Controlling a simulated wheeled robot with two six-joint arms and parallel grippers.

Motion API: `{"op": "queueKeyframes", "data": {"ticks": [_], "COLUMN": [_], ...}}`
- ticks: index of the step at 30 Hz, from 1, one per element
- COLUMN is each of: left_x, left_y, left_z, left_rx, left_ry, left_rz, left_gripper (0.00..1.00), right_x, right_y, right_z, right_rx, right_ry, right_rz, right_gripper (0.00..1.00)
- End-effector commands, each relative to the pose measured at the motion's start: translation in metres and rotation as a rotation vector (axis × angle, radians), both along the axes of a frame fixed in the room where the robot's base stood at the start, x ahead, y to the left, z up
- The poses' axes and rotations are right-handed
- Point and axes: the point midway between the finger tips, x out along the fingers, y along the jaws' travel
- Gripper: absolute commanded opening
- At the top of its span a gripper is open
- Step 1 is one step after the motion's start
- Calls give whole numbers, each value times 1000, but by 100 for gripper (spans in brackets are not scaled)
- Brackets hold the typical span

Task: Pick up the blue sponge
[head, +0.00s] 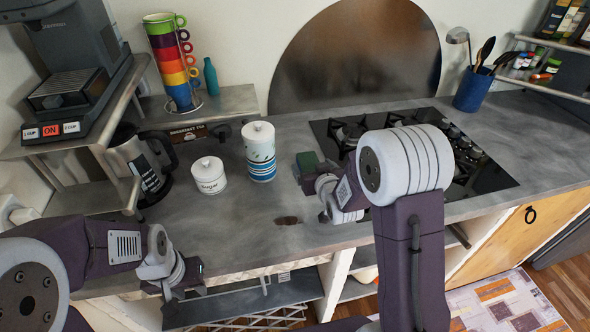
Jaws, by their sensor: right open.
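A small dark green block (307,160) rests on the grey counter by the stove; it is the most sponge-like thing I see, but I cannot make out any blue on it. My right gripper (303,178) is open right beside this block, on its near side. The fingertips are small and partly hidden by my arm, so I cannot tell whether they touch it. My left gripper (178,288) hangs low at the counter's front edge at the left, away from the block. Its fingers are too unclear to show open or shut.
A tall white and blue canister (260,152) stands left of the block, with a white sugar jar (209,175) farther left. A black stove (465,165) lies to the right. A small brown item (287,220) lies near the front. Counter between jar and front edge is clear.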

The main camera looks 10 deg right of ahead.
Motion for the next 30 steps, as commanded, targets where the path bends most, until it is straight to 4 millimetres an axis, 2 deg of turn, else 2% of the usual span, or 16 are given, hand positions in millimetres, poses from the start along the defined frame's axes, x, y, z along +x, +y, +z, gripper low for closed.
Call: {"op": "queueKeyframes", "data": {"ticks": [2, 9, 14, 23, 30], "left_x": [0, 0, 0, 0, 0], "left_y": [0, 0, 0, 0, 0], "left_z": [1, 5, 5, 11, 10], "left_rx": [0, 0, 0, 0, 0], "left_ry": [0, 0, 0, 0, 0], "left_rz": [0, 0, 0, 0, 0], "left_gripper": [36, 36, 36, 36, 36], "right_x": [1, 32, 38, 80, 83], "right_y": [0, 1, 1, -1, -1], "right_z": [1, -11, -14, -32, -34], "right_rx": [0, 0, 0, 0, 0], "right_ry": [-1, -1, 0, -2, -1], "right_rz": [0, 0, 0, 1, 0], "right_gripper": [85, 85, 85, 85, 85]}}
